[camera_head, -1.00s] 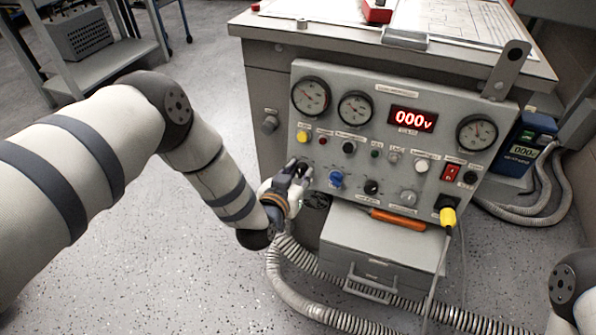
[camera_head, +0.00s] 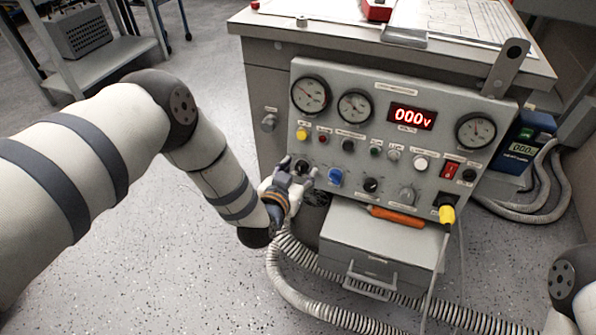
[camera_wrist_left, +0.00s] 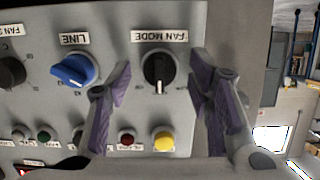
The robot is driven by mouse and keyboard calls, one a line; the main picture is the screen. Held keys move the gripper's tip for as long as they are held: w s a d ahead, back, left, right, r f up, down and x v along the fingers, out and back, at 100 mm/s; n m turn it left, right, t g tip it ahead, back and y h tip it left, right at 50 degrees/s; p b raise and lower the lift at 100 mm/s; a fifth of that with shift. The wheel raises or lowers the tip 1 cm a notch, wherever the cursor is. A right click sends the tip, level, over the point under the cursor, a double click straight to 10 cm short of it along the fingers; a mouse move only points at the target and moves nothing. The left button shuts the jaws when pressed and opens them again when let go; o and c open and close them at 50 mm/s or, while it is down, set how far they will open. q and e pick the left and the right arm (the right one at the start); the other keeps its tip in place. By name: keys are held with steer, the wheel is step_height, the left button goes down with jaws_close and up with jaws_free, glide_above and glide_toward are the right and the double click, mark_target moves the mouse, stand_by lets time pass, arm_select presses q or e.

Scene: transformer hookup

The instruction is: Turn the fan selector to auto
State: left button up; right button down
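The fan selector is a black knob (camera_wrist_left: 160,70) under the label FAN MODE in the left wrist view, which shows the panel upside down. Its white pointer mark faces the yellow button, toward the panel's top. In the head view the knob (camera_head: 302,167) sits at the panel's lower left. My left gripper (camera_head: 300,172) is in front of it. In the wrist view the left gripper's purple fingers (camera_wrist_left: 163,98) are spread on either side of the knob, with gaps between. I cannot tell its exact depth. My right gripper is out of view.
The blue LINE knob (camera_wrist_left: 74,70) is close beside one finger. A yellow button (camera_wrist_left: 163,139) and a red button (camera_wrist_left: 127,139) are near the fingers. An orange-handled tool (camera_head: 397,216) lies on the grey drawer box (camera_head: 375,240) below. A ribbed hose (camera_head: 300,295) runs along the floor.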

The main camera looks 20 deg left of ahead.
arm_select(q)
steer(key=shift+s, duration=0.1)
steer(key=v, duration=1.1)
steer(key=shift+s, duration=0.4)
steer(key=shift+r, duration=0.1)
steer(key=s+a+f+g+p, duration=0.15)
steer(key=s+g+p, duration=0.35)
steer(key=s, duration=0.8)
steer(key=s+a+f+g+p, duration=0.1)
steer(key=s+f+g+p, duration=0.15)
steer(key=s+g, duration=0.7)
steer(key=s+a+r+g+p, duration=0.1)
steer(key=s+r, duration=0.1)
steer(key=s, duration=0.7)
steer(key=s+a+r+g+p, duration=0.1)
steer(key=s+a+r, duration=0.1)
steer(key=s, duration=0.7)
steer(key=shift+s+r+n+p, duration=0.3)
steer(key=shift+s+r+n, duration=0.05)
steer(key=shift+r+n, duration=0.1)
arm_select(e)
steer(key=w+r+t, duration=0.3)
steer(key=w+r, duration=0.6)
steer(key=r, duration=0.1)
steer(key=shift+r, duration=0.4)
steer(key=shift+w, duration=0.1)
